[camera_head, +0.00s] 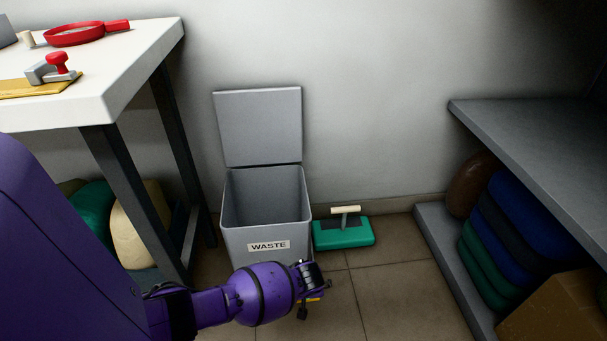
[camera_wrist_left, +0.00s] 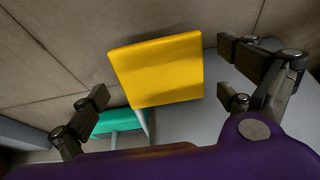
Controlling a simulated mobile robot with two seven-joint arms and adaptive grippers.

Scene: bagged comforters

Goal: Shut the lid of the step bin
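The grey step bin (camera_head: 265,215), labelled WASTE, stands against the wall in the head view. Its lid (camera_head: 260,125) is up, nearly upright, and the inside of the bin shows. My left gripper (camera_head: 316,299) is low in front of the bin's right front corner. The gripper is open and holds nothing. I cannot tell whether it touches the pedal. My right gripper is not in view.
A white table (camera_head: 140,50) stands left, with bags beneath. A dark shelf (camera_head: 530,130) with stacked bags (camera_head: 500,240) and a cardboard box (camera_head: 555,310) is right. The floor between (camera_head: 390,290) is clear.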

